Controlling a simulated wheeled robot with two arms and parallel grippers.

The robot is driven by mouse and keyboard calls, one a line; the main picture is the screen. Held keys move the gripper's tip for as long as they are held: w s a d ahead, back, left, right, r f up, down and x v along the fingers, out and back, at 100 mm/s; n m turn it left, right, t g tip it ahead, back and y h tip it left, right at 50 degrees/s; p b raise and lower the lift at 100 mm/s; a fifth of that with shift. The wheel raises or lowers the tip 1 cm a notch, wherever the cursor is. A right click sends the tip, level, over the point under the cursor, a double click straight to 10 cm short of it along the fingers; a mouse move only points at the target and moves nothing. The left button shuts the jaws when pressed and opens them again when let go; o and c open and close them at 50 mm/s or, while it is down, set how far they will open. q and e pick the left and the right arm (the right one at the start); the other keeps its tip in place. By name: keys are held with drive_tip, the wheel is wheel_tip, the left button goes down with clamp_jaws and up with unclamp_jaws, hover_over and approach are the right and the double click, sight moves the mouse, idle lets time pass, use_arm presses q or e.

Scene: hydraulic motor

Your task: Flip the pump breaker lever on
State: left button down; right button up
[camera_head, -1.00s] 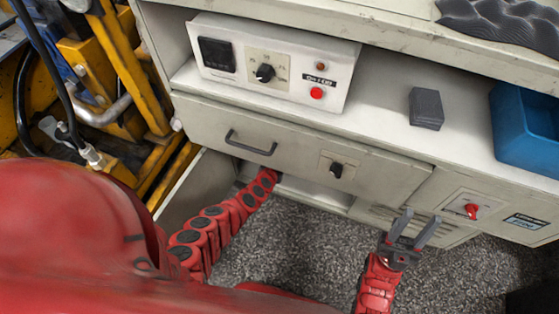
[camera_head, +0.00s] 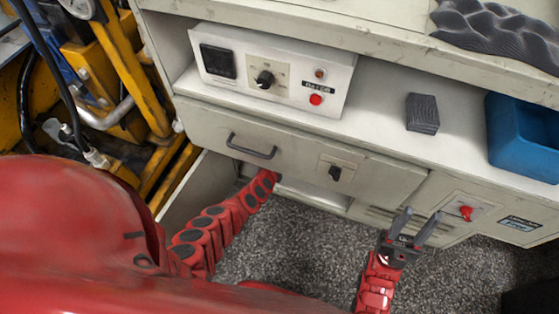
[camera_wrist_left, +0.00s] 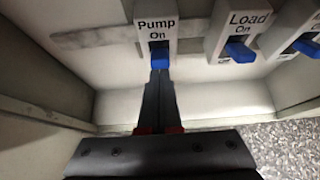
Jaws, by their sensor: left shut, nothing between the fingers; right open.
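In the left wrist view, the pump breaker (camera_wrist_left: 155,28) is a white housing marked "Pump On" with a blue lever (camera_wrist_left: 159,54) at its lower end. My left gripper (camera_wrist_left: 158,76) is shut and empty, its fingertips right below the blue lever. I cannot tell whether they touch it. In the head view my left arm reaches under the cabinet's drawer front, which hides the left gripper and the breakers. My right gripper (camera_head: 421,216) is open and empty in front of the cabinet's lower right part.
A "Load" breaker (camera_wrist_left: 235,25) and another breaker (camera_wrist_left: 296,25) stand to the right of the pump one. The cabinet has a control box (camera_head: 270,70), a red knob (camera_head: 466,213), a grey block (camera_head: 423,113) and a blue bin (camera_head: 525,140). Yellow machinery (camera_head: 120,90) stands at left.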

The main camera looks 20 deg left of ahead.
use_arm(q)
drive_tip(key=shift+w+r, duration=0.3)
drive_tip(key=shift+r, duration=0.15)
drive_tip(key=s+p, duration=0.4)
drive_tip(key=s, duration=0.9)
drive_tip(key=shift+s+a+p, duration=0.25)
drive_tip(key=shift+s+p, duration=0.05)
drive_tip(key=shift+p, duration=0.1)
drive_tip(key=shift+f, duration=0.2)
